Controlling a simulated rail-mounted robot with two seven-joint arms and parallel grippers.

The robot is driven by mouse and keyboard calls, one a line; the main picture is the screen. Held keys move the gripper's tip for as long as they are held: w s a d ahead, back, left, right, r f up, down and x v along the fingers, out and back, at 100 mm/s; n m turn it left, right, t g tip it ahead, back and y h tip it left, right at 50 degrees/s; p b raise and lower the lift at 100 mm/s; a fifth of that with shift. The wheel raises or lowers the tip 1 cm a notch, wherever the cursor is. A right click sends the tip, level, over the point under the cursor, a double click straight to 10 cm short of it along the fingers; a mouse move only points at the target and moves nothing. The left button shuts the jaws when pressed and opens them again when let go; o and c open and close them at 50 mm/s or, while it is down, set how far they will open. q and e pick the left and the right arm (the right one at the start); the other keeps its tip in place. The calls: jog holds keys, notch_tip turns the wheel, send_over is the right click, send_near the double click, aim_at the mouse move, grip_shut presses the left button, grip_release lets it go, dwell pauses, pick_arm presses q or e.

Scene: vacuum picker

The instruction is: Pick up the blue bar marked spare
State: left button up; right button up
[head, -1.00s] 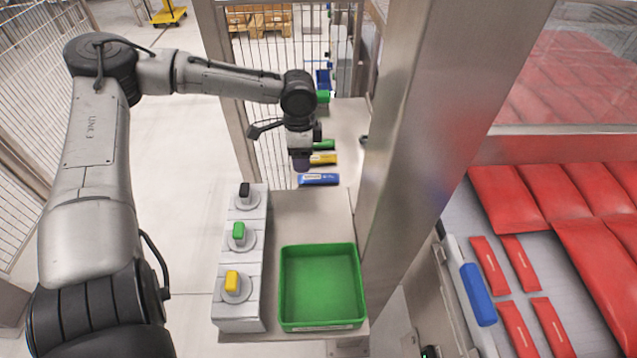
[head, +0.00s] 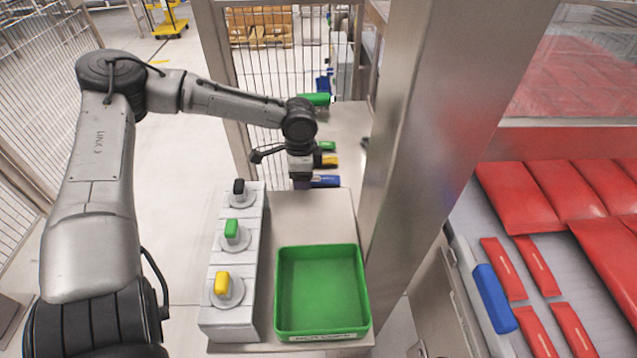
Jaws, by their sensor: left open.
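The blue bar (head: 326,181) lies on the steel table, behind the green tray. Its left part is hidden behind my left gripper, and any marking on it is too small to read. My left gripper (head: 302,184) is open and points down at the bar's left end. I cannot tell whether it touches the bar or is just above it. A yellow bar (head: 330,160) and a green bar (head: 327,146) lie behind the blue one, partly hidden by my wrist. My right gripper is not in view.
A green tray (head: 320,338), empty, stands at the table's front. A grey box with black, green and yellow knobs (head: 222,283) stands left of it. A steel post (head: 425,120) rises close on the right. Red packs (head: 515,195) lie beyond a blue handle (head: 494,298).

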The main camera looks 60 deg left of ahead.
pick_arm(q)
jog(key=c, duration=1)
jog(key=shift+r, duration=0.15)
